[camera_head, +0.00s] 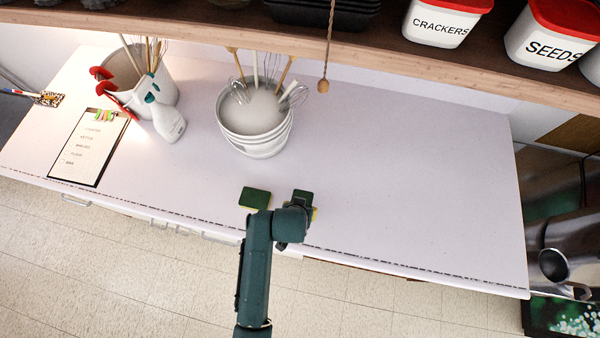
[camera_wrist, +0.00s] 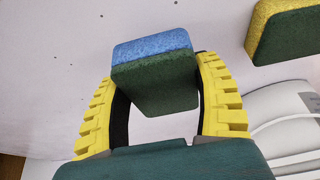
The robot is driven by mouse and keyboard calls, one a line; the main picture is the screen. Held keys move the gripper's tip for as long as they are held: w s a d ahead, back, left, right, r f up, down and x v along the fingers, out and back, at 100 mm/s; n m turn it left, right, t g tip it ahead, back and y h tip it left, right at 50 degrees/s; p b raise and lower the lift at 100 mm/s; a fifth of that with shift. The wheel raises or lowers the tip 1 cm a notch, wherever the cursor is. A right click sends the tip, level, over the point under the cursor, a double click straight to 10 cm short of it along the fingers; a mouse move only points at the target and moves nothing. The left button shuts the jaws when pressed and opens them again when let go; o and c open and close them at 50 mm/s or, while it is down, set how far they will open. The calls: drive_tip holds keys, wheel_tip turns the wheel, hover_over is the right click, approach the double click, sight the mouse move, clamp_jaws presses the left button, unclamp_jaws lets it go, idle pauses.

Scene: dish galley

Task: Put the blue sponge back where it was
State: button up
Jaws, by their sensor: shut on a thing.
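In the wrist view, the blue sponge (camera_wrist: 152,47) has a blue layer and a dark green scouring side. It sits between the two yellow ribbed fingers of my gripper (camera_wrist: 158,78), which is shut on it. How far it is above the counter, I cannot tell. In the head view, my gripper (camera_head: 303,207) is over the front part of the white counter (camera_head: 400,190); the blue of the sponge does not show there. A second sponge, yellow and green (camera_head: 255,198), lies on the counter just left of my gripper. It also shows at the upper right of the wrist view (camera_wrist: 283,30).
A stack of white bowls (camera_head: 255,140) with whisks stands behind the sponges. A spray bottle (camera_head: 168,122), a utensil crock (camera_head: 150,92) and a clipboard (camera_head: 88,150) are at left. The counter's right side is clear. A shelf (camera_head: 370,62) overhangs the back.

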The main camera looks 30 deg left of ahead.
drive_tip(key=shift+f, duration=1.3)
drive_tip(key=o, duration=1.1)
drive_tip(key=shift+o, duration=0.2)
drive_tip(key=v, duration=1.2)
drive_tip(key=shift+r, duration=0.1)
